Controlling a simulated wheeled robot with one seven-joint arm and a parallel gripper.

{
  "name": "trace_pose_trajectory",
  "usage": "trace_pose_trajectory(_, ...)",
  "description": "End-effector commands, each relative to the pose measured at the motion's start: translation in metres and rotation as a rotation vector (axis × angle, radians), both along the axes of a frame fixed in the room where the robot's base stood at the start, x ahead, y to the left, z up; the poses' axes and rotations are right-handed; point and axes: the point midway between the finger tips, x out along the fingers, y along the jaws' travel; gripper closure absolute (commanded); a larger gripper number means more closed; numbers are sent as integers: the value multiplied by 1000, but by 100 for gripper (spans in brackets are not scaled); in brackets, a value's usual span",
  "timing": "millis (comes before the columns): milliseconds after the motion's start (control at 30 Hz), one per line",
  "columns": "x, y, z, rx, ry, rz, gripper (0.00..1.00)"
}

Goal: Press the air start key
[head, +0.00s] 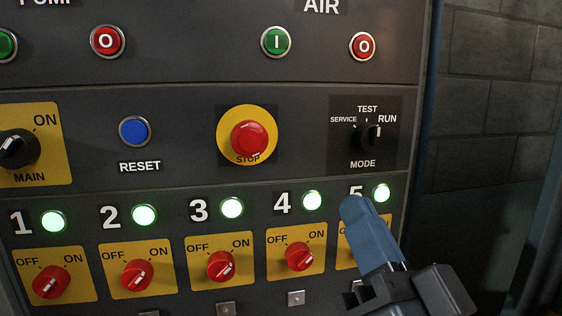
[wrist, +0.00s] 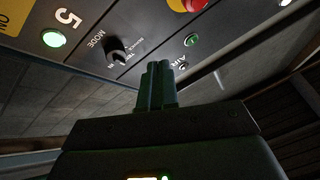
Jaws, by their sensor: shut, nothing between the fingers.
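The air start key (head: 276,42) is a round green button marked "I" under the AIR label at the top of the panel. It also shows in the wrist view (wrist: 192,40), up and to the right of my fingertips. My gripper (head: 356,207) is shut and empty, its blue fingers in front of the number 5 switch area at the lower right. In the wrist view my gripper (wrist: 157,68) points at the panel. In the head view it is well below and to the right of the air start key. No contact with the key shows.
A red "O" button (head: 362,46) sits right of the air start key. Below are the red STOP button (head: 249,138), the MODE knob (head: 371,135) and the blue RESET button (head: 135,131). Red rotary switches (head: 221,266) line the bottom. A block wall (head: 500,90) is at right.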

Motion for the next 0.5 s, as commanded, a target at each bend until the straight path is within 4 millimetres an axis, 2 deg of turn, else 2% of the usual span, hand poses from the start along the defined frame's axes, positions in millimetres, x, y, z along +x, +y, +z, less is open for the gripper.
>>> trace_pose_trajectory(33,4,11,31,34,-38,26,100)
trace_pose_trajectory(200,9,35,106,135,-119,101,100)
trace_pose_trajectory(333,8,46,146,191,-158,145,100)
trace_pose_trajectory(500,5,52,171,226,-182,172,100)
